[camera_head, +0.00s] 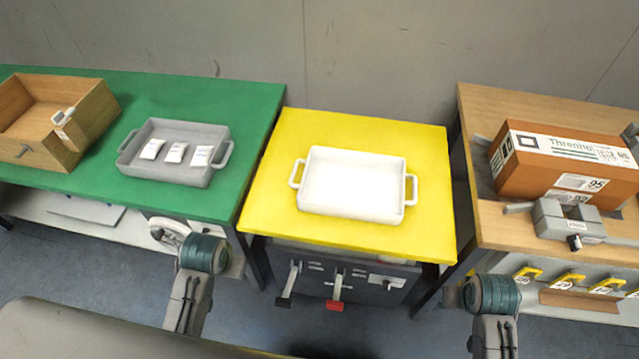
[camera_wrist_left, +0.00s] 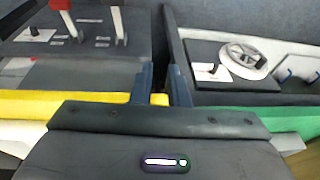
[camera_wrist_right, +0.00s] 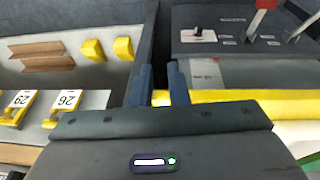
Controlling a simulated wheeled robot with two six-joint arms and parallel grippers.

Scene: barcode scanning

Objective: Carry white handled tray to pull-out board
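The white handled tray (camera_head: 352,185) sits empty and upright on the yellow table (camera_head: 330,232). It has one handle at its left end and one at its right end. I cannot tell which surface is the pull-out board. My left gripper (camera_wrist_left: 161,68) is open, its two fingers apart with nothing between them, in the left wrist view. My right gripper (camera_wrist_right: 159,66) is also open and empty in the right wrist view. In the head view both arms are at the bottom, in front of the tables, apart from the tray; their fingers cannot be made out there.
On the green table (camera_head: 230,100) stand a grey tray (camera_head: 165,178) with white packets and a wooden box (camera_head: 85,125). A cardboard box (camera_head: 540,175) and grey clamp (camera_head: 565,220) are on the wooden table at right. A lever panel (camera_head: 345,275) is below the yellow top.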

